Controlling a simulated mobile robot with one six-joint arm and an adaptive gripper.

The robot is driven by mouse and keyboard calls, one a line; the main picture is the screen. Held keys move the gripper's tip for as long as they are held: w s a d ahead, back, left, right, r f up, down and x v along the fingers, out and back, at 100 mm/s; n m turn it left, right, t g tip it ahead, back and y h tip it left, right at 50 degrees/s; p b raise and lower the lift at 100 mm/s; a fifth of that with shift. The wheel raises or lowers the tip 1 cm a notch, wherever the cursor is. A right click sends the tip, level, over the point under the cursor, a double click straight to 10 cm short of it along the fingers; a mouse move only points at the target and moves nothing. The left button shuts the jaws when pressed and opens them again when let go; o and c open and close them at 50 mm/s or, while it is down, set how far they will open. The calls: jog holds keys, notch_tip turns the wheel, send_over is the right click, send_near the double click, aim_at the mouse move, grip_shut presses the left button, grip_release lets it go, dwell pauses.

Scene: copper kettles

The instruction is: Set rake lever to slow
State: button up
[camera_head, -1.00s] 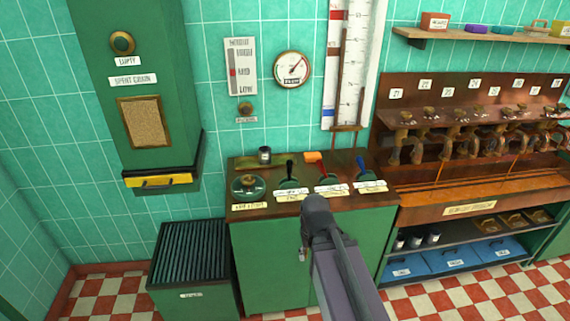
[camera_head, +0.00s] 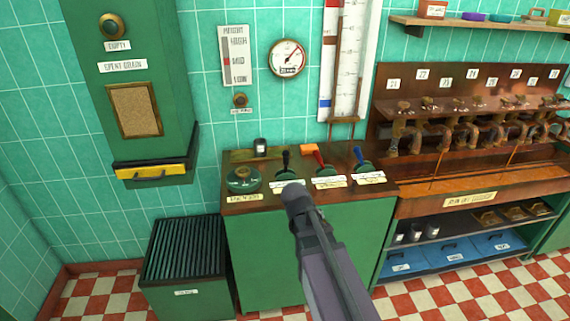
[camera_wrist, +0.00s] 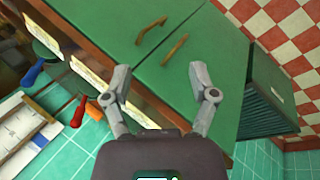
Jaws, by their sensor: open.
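Three levers stand in a row on the wooden counter top (camera_head: 232,208): one with a black handle (camera_head: 286,160), one with a red handle (camera_head: 319,157) and one with a blue handle (camera_head: 358,153). Their labels are too small to read, so I cannot tell which is the rake lever. The blue handle (camera_wrist: 33,73) and red handle (camera_wrist: 78,112) also show in the wrist view, left of my gripper (camera_wrist: 160,80). The jaws are spread and empty, apart from the levers. In the head view my arm hides the fingers, below the black lever.
The green cabinet front (camera_wrist: 190,35) has two handles. A slatted green bin (camera_head: 186,250) stands to the left; a copper rack (camera_head: 450,180) is right.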

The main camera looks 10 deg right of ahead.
jog(key=w+n+t+h+b, duration=0.35)
jog(key=w+n, duration=0.25)
jog(key=w, duration=0.3)
jog(key=n+t+h+b, duration=0.2)
jog(key=n+t+b, duration=0.65)
jog(key=n, duration=0.85)
send_near(284, 157)
jog(key=v, duration=0.2)
jog(key=shift+s, duration=0.25)
jog(key=shift+w+d, duration=0.1)
jog(key=x, duration=1.3)
jog(key=shift+w, duration=0.35)
jog(key=shift+c, duration=0.2)
grip_shut()
